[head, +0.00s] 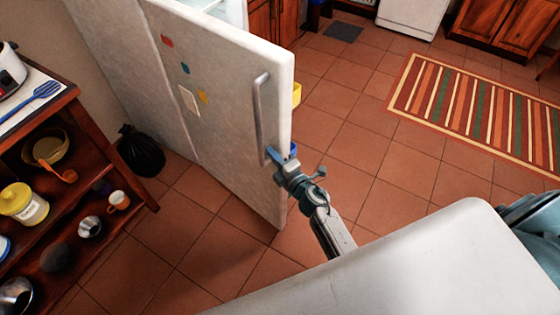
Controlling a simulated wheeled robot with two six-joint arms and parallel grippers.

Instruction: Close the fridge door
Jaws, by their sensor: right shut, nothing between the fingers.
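The white fridge door (228,105) stands open in the head view, swung out toward me, with several magnets and a paper note on its outer face. Its grey vertical handle (258,120) is near the door's free edge. My right gripper (275,157) is shut and empty at the lower end of the handle, close to the door's edge. I cannot tell whether it touches the door. My left gripper is not in view.
A dark wood shelf unit (100,140) with jars and cups stands at the left. A black bag (141,152) lies on the floor between it and the fridge. A striped rug (480,115) lies at the right. The tiled floor (350,140) right of the door is clear.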

